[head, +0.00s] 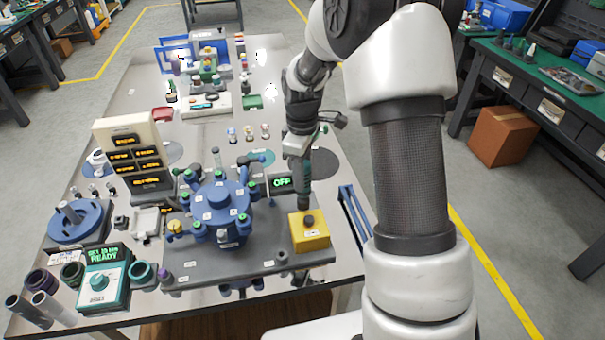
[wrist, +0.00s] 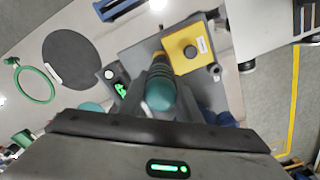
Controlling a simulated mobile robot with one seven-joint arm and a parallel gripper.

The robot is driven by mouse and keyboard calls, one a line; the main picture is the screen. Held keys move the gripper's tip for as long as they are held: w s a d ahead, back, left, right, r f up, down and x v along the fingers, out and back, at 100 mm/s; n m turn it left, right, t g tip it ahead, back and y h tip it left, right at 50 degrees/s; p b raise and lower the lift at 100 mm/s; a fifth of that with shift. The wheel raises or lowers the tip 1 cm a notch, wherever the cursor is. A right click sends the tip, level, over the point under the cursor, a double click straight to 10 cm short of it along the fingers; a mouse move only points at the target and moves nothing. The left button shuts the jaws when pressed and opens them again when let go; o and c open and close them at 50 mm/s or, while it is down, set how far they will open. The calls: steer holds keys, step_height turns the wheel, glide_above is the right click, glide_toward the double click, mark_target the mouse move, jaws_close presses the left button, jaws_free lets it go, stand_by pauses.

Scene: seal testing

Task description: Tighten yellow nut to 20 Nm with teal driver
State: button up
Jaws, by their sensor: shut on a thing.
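My gripper (head: 298,148) is shut on the teal driver (head: 306,170), which hangs upright with its dark shaft pointing down. In the wrist view the driver's rounded teal end (wrist: 160,92) faces the camera. Its lower end is beside the yellow box in the head view; I cannot tell whether it touches anything. The yellow nut (head: 175,227) appears at the left side of the blue multi-port fixture (head: 222,205), well left of the driver. A teal controller (head: 103,281) at the front left shows READY; its upper line is hard to read.
A yellow box with a black button (head: 310,232) stands on the grey base plate right of the fixture. A small display (head: 281,182) reads OFF. A sign panel (head: 135,158) and a blue round stand (head: 76,222) are at left. Blue rails (head: 354,220) lie right.

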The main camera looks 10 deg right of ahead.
steer(key=shift+f+b, duration=0.6)
steer(key=shift+f, duration=0.55)
stand_by(2.0)
steer(key=shift+r, duration=0.1)
steer(key=shift+r+p, duration=1.8)
steer(key=shift+r, duration=0.65)
